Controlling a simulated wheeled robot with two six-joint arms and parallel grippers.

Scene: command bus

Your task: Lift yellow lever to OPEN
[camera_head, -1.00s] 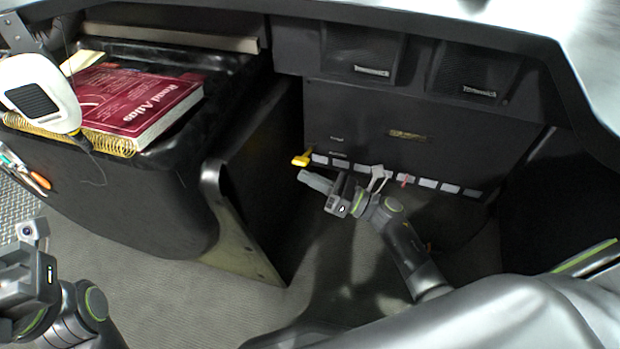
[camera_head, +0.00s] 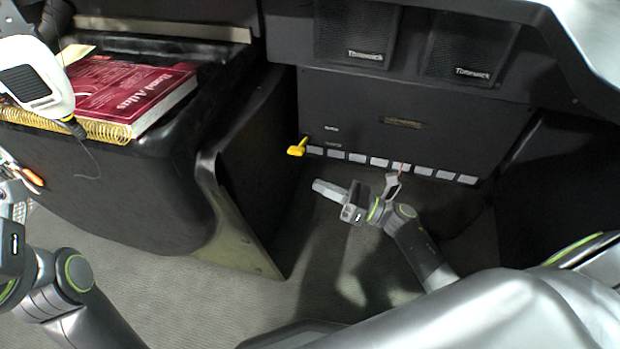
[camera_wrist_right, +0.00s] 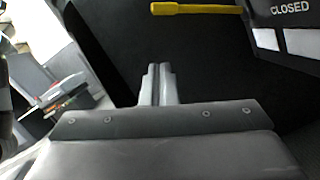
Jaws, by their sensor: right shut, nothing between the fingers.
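The yellow lever (camera_head: 297,149) sticks out at the left end of a row of pale labels on the dark front panel. In the right wrist view its yellow bar (camera_wrist_right: 195,8) lies nearly level at the top, beside the word CLOSED. My right gripper (camera_head: 317,186) is shut and empty, below and slightly right of the lever and apart from it. Its closed fingers (camera_wrist_right: 158,72) show in the wrist view below the bar, not touching it. My left gripper (camera_head: 14,212) is at the left edge, partly cut off, and I cannot tell its jaw state.
A red road atlas (camera_head: 130,95) lies on the black console (camera_head: 120,185) at left, with a white handheld device (camera_head: 35,85) beside it. The dark panel (camera_head: 400,125) bears two speaker grilles above. A silver curved surface (camera_head: 500,310) fills the lower right. The grey floor is open below the panel.

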